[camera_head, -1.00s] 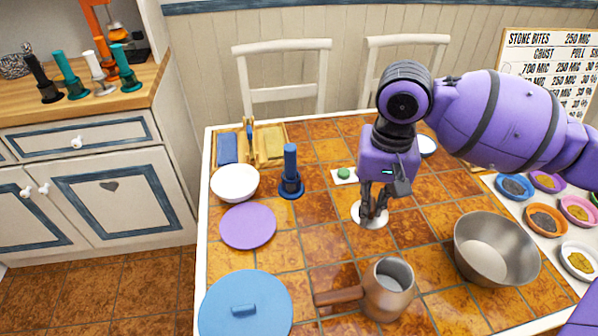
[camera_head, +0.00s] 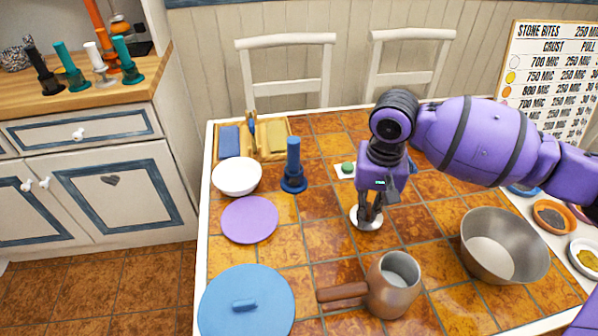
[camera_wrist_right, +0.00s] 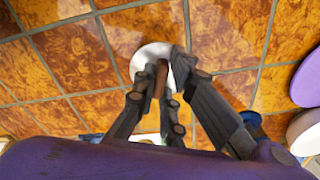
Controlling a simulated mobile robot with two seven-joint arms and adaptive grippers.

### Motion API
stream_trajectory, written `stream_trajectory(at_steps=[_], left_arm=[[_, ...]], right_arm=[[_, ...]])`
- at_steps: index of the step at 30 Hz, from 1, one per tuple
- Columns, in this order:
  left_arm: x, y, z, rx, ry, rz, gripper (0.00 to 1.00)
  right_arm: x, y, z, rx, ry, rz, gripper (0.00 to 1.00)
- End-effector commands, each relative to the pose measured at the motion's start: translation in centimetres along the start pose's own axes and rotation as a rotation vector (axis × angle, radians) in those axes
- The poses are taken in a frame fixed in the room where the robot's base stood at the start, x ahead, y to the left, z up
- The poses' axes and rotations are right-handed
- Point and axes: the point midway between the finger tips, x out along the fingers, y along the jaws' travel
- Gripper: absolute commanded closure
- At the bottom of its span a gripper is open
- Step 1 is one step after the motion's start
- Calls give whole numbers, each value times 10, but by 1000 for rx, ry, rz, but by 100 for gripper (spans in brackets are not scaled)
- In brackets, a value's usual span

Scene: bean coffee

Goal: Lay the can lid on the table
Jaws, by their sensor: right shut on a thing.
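The can lid (camera_head: 359,217) is a small white disc near the middle of the tiled table (camera_head: 330,245). In the right wrist view the white lid (camera_wrist_right: 150,52) has a brown knob between the fingertips. My right gripper (camera_head: 369,214) points down and is shut on the lid. The lid is at or very close to the tabletop; I cannot tell whether it touches. The fingers hide part of it. My left gripper is not in view.
A copper jug (camera_head: 393,290) stands in front of the lid, and a steel bowl (camera_head: 502,245) to its right. A blue lid (camera_head: 265,285), purple disc (camera_head: 250,220), white bowl (camera_head: 237,177) and dark blue tamper (camera_head: 293,165) are on the left. Bare tiles surround the lid.

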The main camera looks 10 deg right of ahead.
Motion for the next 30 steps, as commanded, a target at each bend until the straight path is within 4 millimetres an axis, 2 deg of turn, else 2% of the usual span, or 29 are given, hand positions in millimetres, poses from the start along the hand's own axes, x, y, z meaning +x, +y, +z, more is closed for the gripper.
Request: stream_trajectory(at_steps=[2, 3, 7, 20, 23, 30], left_arm=[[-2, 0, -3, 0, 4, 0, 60], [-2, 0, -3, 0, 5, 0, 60], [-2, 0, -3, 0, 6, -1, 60], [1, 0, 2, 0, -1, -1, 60], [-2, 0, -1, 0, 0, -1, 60], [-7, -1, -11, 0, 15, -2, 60]], right_arm=[[2, 1, 1, 1, -2, 1, 100], [3, 1, 0, 1, -1, 1, 89], [4, 1, 0, 1, -2, 1, 71], [0, 1, 1, 0, -2, 2, 71], [-16, 0, 0, 0, 1, 0, 71], [-70, 0, 0, 0, 3, -1, 71]])
